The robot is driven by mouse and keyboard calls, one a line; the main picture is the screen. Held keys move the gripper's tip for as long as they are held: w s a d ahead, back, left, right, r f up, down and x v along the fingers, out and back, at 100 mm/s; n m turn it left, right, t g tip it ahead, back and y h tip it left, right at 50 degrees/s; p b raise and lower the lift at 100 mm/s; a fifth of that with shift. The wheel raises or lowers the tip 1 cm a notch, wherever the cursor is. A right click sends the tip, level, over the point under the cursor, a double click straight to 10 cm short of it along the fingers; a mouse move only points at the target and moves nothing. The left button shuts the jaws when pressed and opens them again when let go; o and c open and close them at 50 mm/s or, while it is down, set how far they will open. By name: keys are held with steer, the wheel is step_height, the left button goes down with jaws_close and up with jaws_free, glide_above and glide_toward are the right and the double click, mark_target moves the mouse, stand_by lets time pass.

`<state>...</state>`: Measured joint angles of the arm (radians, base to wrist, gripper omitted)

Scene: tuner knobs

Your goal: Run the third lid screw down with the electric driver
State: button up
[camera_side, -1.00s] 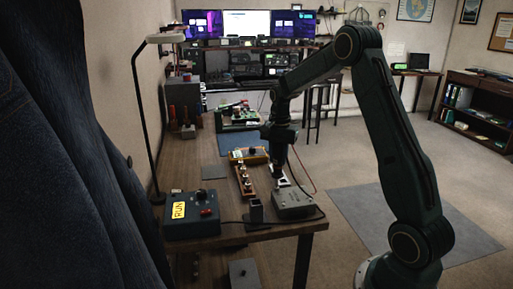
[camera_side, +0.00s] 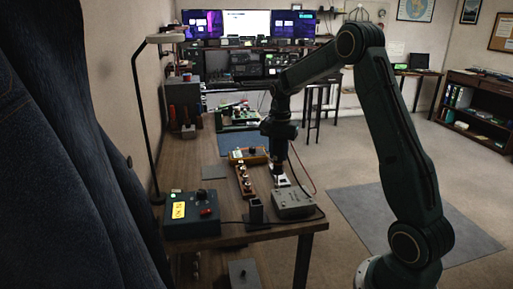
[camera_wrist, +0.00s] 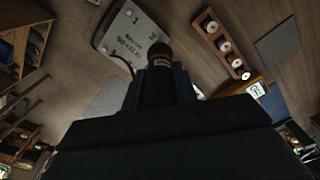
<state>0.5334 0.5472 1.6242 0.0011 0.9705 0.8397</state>
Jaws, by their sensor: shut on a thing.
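The electric driver (camera_wrist: 158,75) is a dark cylinder held upright in my gripper (camera_side: 279,152), which is shut on it. In the wrist view it points toward the grey lidded box (camera_wrist: 125,38), which carries lettering and small screws near its corners. In the side view the box (camera_side: 293,204) sits near the front right edge of the bench. The driver's lower end is just behind the box, close to a small white piece (camera_side: 281,181). I cannot tell whether the bit touches a screw, or which one is the third.
A wooden rack with several knobs (camera_side: 244,181) stands left of the box. A teal control box with a yellow label (camera_side: 192,214) and a dark holder (camera_side: 256,211) are at the front. A cable crosses the bench front.

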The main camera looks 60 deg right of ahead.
mark_target(279, 140)
steer(key=shift+r, duration=1.75)
